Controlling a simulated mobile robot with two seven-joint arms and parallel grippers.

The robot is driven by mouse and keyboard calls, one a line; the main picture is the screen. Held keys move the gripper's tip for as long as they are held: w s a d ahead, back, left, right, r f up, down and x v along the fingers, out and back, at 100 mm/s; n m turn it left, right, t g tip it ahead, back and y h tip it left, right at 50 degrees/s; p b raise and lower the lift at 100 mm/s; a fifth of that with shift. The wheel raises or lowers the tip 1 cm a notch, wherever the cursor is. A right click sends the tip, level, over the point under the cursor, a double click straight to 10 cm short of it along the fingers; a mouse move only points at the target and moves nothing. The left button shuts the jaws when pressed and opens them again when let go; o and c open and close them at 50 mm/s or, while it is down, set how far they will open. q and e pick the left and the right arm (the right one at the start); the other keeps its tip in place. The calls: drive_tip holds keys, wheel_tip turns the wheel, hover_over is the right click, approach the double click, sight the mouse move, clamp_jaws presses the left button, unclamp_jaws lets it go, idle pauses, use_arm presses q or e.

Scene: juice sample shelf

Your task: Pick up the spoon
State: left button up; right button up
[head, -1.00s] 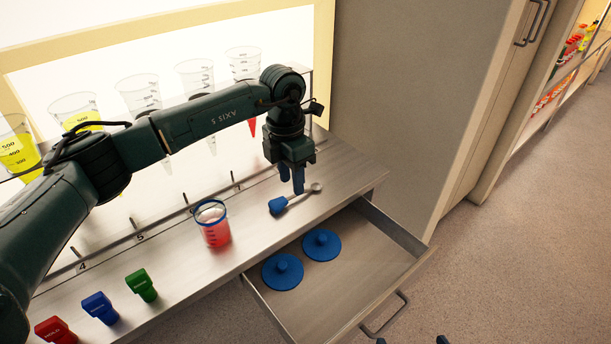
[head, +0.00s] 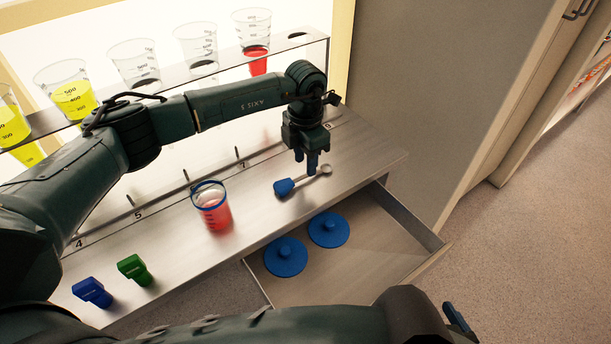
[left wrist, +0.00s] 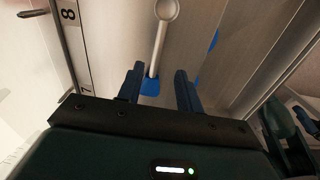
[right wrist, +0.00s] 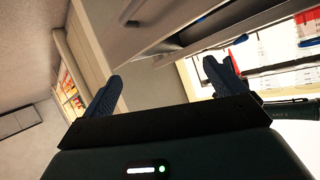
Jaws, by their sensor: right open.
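The spoon (head: 284,187) lies on the metal counter, its blue handle end to the left and its round metal bowl to the right. My left gripper (head: 312,170) points down right over the spoon's shaft. In the left wrist view my left gripper (left wrist: 160,88) is open, with the spoon (left wrist: 158,45) running lengthwise between and beyond the fingers, not gripped. Its exact height above the spoon is unclear. My right gripper (right wrist: 162,85) is open and empty in the right wrist view.
A beaker of red liquid (head: 211,208) stands left of the spoon. An open drawer (head: 340,275) below holds two blue lids (head: 286,257). Blue (head: 92,292) and green (head: 133,269) pieces lie front left. Graduated cups stand in the rack (head: 290,44) behind.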

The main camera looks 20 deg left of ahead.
sight(305, 174)
use_arm(q)
drive_tip(key=f, duration=0.4)
drive_tip(key=shift+w+a+f, duration=0.1)
drive_tip(key=shift+w+f, duration=0.25)
drive_tip(key=shift+f, duration=0.05)
drive_tip(key=shift+c, duration=0.6)
clamp_jaws()
